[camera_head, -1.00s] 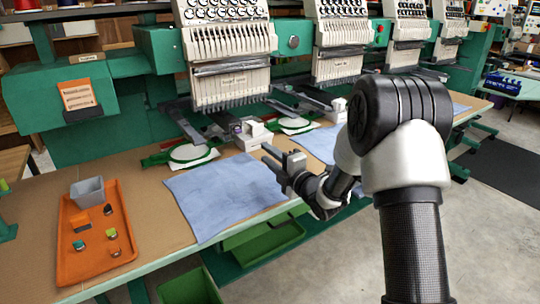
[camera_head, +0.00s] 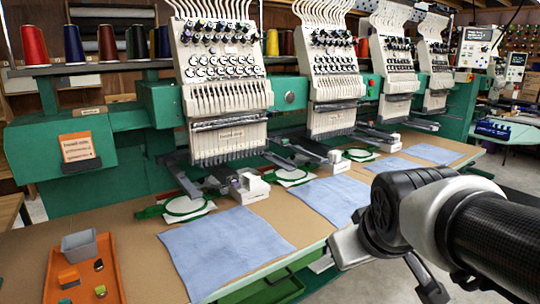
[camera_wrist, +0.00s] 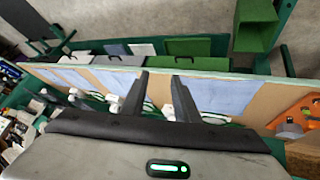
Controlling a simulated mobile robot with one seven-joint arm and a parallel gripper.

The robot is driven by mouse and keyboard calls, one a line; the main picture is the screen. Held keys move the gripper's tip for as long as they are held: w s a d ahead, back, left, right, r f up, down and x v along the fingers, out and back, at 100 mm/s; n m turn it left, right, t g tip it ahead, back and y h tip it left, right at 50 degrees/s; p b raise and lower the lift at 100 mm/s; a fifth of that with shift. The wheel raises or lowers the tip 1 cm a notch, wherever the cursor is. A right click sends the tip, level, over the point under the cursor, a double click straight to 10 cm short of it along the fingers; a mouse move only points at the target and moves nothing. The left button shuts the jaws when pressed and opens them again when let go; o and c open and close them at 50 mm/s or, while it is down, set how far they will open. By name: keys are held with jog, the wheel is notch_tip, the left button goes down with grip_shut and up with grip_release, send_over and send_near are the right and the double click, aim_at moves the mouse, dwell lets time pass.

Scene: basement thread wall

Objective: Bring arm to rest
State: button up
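My gripper (camera_wrist: 158,80) shows in the wrist view with its two dark fingers apart and nothing between them. Behind the fingers lie the worktable edge and the light blue cloths. In the head view my arm is at the lower right, in front of the table's front edge.
Embroidery machines (camera_head: 225,90) line the back of the worktable (camera_head: 135,262). Blue cloths (camera_head: 225,245) lie on it. An orange tray (camera_head: 108,268) with a grey bin (camera_head: 80,245) and small blocks is at left. A green bin (camera_wrist: 257,25) is below the table. Open floor lies in front.

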jog(key=s+a+f+m+g, duration=0.1)
jog(key=s+f+m+g, duration=0.15)
jog(key=s, duration=0.75)
notch_tip(320, 180, up, 24)
jog(key=p, duration=2.3)
jog(key=shift+w+y, duration=0.15)
jog(key=shift+y, duration=0.15)
jog(key=shift+a+f+m+t, duration=0.1)
jog(key=shift+m+t, duration=0.15)
